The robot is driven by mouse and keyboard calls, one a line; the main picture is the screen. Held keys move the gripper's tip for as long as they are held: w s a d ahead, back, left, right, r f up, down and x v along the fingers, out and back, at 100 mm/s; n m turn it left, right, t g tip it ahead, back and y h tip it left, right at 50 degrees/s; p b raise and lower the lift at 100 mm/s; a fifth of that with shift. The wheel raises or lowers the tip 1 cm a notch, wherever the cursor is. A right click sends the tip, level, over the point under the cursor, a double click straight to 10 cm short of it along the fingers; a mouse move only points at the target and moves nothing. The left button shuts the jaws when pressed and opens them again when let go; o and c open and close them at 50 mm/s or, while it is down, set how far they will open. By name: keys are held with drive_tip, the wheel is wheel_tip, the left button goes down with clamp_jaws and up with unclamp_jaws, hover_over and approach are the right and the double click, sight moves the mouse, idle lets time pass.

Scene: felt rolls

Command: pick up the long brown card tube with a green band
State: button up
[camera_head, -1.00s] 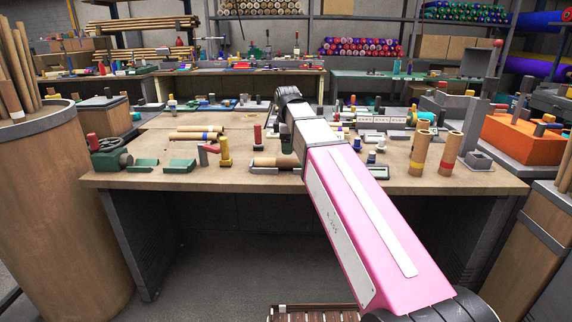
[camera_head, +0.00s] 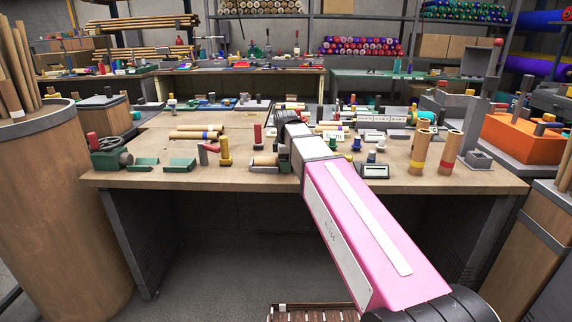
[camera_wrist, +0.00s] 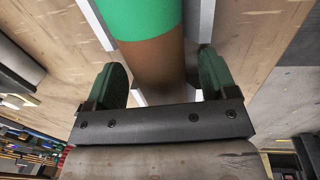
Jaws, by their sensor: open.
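The brown card tube (camera_wrist: 150,57) with its green band (camera_wrist: 145,14) fills the upper middle of the wrist view. My gripper (camera_wrist: 160,75) is open, with one dark green finger on each side of the tube's brown end. I cannot tell whether either finger touches it. Pale grey supports (camera_wrist: 202,22) show on both sides of the tube. In the head view my arm hides the gripper.
The wooden bench (camera_head: 130,182) holds many small items. A yellow clamp (camera_head: 225,152) and a red-handled one stand left of my arm. Two upright tubes (camera_head: 420,150) (camera_head: 446,155) stand to the right. An orange box (camera_head: 515,138) is at the far right.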

drive_tip(key=c, duration=1.3)
drive_tip(key=shift+r, duration=0.1)
